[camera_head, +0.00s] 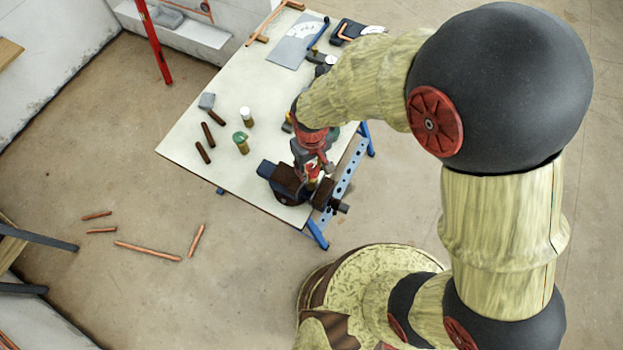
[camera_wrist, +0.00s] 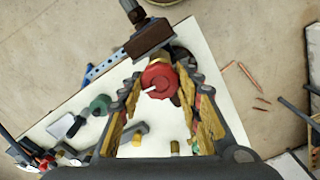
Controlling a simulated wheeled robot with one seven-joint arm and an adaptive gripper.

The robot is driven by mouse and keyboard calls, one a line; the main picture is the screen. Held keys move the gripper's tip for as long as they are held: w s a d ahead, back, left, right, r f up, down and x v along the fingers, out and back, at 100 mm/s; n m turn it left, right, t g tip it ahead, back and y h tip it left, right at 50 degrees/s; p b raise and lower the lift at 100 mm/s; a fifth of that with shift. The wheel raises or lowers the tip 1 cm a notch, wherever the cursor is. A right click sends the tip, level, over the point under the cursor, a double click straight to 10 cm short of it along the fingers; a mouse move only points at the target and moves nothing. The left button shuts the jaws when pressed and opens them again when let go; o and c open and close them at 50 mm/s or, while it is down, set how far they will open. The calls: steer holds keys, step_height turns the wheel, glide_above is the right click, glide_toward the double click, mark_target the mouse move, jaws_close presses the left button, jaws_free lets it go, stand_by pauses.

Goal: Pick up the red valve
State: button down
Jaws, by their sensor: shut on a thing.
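The red valve (camera_wrist: 160,80) is a round red knob with a pale pin and some brass beside it, between the two fingers of my gripper (camera_wrist: 164,77) in the wrist view. In the head view the red valve (camera_head: 312,172) shows just below my gripper (camera_head: 313,158), over the vise (camera_head: 285,181) at the table's near corner. My gripper is shut on the valve. The vise's brown jaw (camera_wrist: 147,38) is close beside the valve in the wrist view. I cannot tell whether the valve touches the vise.
A grey sheet (camera_head: 291,48) lies at the back. Copper pipes (camera_head: 148,250) lie on the floor at left.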

steer(key=shift+r+p, duration=1.15)
steer(key=shift+r, duration=0.75)
steer(key=shift+f, duration=0.1)
